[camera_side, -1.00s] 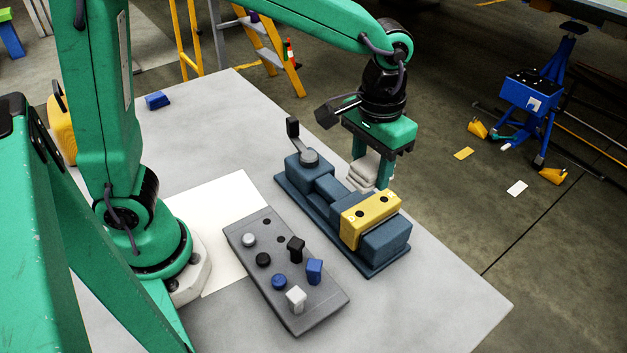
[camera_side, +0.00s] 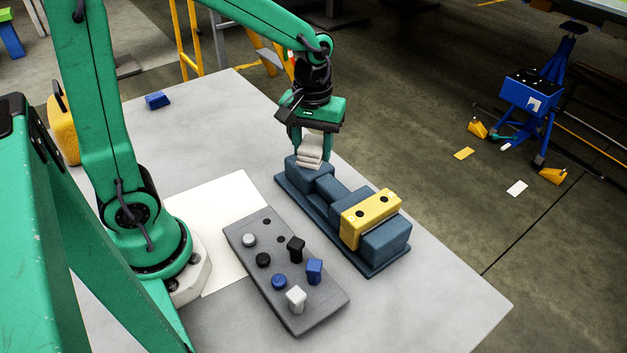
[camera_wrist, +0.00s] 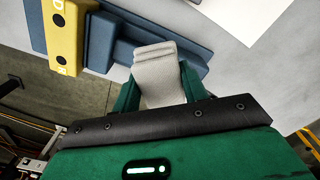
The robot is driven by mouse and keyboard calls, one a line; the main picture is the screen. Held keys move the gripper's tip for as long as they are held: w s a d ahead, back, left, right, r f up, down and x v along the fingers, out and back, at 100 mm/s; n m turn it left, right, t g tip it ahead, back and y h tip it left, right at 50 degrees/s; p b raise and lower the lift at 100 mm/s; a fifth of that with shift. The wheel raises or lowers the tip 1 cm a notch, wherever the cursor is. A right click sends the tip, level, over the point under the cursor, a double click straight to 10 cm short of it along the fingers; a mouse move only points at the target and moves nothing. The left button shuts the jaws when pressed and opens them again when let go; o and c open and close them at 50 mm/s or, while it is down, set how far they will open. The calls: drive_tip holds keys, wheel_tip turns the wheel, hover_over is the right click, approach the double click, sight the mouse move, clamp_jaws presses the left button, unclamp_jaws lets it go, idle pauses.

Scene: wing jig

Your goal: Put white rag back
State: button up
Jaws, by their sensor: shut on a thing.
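The white rag (camera_side: 310,148) is a folded, pale grey-white cloth. My gripper (camera_side: 314,158) is shut on it, above the far left end of the blue jig (camera_side: 362,262). In the wrist view the rag (camera_wrist: 157,75) hangs between the two green fingers of my gripper (camera_wrist: 160,85), and the jig (camera_wrist: 130,35) lies behind it. Whether the rag touches the jig cannot be told. The jig carries a yellow block (camera_side: 370,218) with two dark holes near its right end.
A grey board (camera_side: 318,318) with several black, blue, grey and white pegs lies in front of the jig. A white sheet (camera_side: 215,205) lies on the grey table (camera_side: 440,310) left of it. A small blue block (camera_side: 157,100) lies at the back left. The back left table area is mostly clear.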

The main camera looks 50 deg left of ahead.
drive_tip(key=s+a+f+n, duration=0.3)
drive_tip(key=s+a+n, duration=0.2)
drive_tip(key=a, duration=0.4)
drive_tip(key=n, duration=0.6)
hover_over(239, 192)
drive_tip(key=shift+f, duration=1.55)
drive_tip(key=shift+f, duration=2.25)
drive_tip(key=shift+f, duration=1.75)
drive_tip(key=shift+f, duration=0.15)
